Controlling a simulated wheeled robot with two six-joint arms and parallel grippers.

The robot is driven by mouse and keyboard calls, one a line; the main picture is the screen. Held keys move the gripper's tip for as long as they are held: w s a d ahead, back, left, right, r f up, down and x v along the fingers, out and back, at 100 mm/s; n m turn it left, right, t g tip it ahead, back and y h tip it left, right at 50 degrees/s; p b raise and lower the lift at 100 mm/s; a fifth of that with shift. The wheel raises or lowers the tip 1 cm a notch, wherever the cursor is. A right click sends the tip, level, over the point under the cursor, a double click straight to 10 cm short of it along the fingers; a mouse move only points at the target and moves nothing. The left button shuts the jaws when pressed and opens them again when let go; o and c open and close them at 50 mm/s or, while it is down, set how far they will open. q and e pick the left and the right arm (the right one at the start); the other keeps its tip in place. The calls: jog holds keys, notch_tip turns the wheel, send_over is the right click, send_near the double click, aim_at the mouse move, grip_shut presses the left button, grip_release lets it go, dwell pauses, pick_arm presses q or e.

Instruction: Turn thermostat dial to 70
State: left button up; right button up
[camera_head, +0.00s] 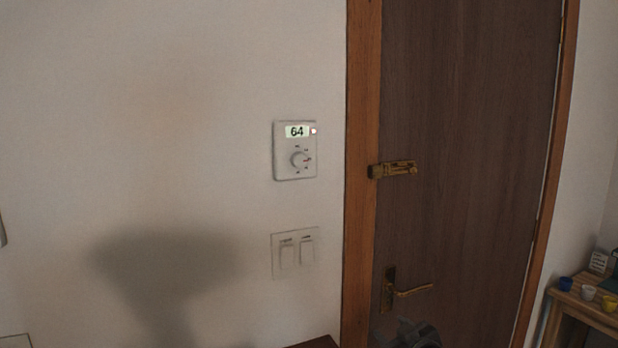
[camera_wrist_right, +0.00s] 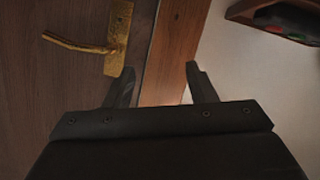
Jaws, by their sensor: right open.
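The thermostat (camera_head: 283,167) is a pale square unit on the wall left of the door frame. Its lit display (camera_head: 297,131) reads 64. Its round dial (camera_head: 298,159) sits below, with small marks around its right side and a red mark at the right. My right gripper (camera_wrist_right: 160,82) is open and empty in the right wrist view, facing the door and its wooden frame. A dark grey part of my right arm or gripper (camera_head: 417,335) shows at the bottom of the head view, well below the thermostat. Nothing covers the dial. My left gripper is not in view.
A double light switch (camera_head: 296,253) is below the thermostat. The brown door has a brass latch (camera_head: 394,169) and a brass lever handle (camera_head: 410,291); the handle also shows in the wrist view (camera_wrist_right: 117,40). A wooden shelf (camera_head: 585,306) with small cups stands at right.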

jog(key=s+a+r+n+t+y+b, duration=0.1)
jog(key=a+r+n+y, duration=0.15)
jog(key=r, duration=0.65)
jog(key=s+a+r+n+t+y, duration=0.1)
jog(key=s+a+r+n, duration=0.15)
jog(key=r, duration=0.75)
jog(key=n+t+y+b, duration=0.1)
jog(key=n+y, duration=0.4)
send_near(300, 161)
jog(key=p+x, duration=0.5)
jog(key=x, duration=0.1)
jog(key=shift+a+r, duration=0.1)
jog(key=shift+r, duration=0.15)
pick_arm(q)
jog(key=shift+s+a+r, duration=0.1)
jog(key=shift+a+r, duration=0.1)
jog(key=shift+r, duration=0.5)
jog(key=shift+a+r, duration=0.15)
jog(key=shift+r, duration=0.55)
pick_arm(e)
jog(key=shift+x, duration=0.9)
jog(key=shift+f, duration=0.2)
jog(key=c, duration=1)
